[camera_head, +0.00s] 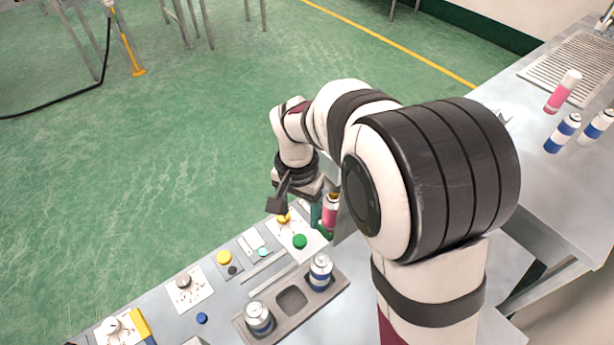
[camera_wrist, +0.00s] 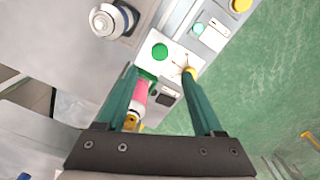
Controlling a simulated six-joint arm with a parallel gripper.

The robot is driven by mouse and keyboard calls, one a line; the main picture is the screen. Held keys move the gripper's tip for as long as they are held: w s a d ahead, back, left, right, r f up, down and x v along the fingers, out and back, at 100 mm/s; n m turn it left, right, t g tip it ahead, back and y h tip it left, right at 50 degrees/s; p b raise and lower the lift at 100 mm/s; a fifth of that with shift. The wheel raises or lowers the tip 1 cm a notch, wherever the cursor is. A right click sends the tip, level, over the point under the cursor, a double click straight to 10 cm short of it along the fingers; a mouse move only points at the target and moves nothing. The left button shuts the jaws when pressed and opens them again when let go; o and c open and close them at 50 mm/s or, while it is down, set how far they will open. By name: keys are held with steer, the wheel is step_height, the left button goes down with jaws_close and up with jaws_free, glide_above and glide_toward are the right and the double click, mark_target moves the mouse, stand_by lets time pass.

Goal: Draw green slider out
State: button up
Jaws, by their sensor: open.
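A round green knob (camera_head: 300,241) sits on a white plate on the grey bench; it also shows in the wrist view (camera_wrist: 159,51), just beyond my fingertips. A green piece (camera_wrist: 147,74) shows at the base of a pink can (camera_wrist: 140,95), partly hidden by my left finger; I cannot tell which green part is the slider. My gripper (camera_wrist: 160,72) is open, its fingers apart over the plate, with nothing gripped. A yellow knob (camera_wrist: 190,72) is at the right fingertip; contact is unclear.
A grey tray (camera_head: 262,301) left of my arm holds two silver-and-blue cans (camera_head: 320,272). Yellow (camera_head: 223,258) and blue (camera_head: 202,318) buttons lie along the bench. Several cans stand on the right-hand table (camera_head: 530,190). Green floor lies beyond the bench edge.

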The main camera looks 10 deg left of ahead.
mark_target(300, 239)
step_height(300, 239, down, 10)
steer(key=shift+r, duration=0.25)
jaws_close()
stand_by(1.3)
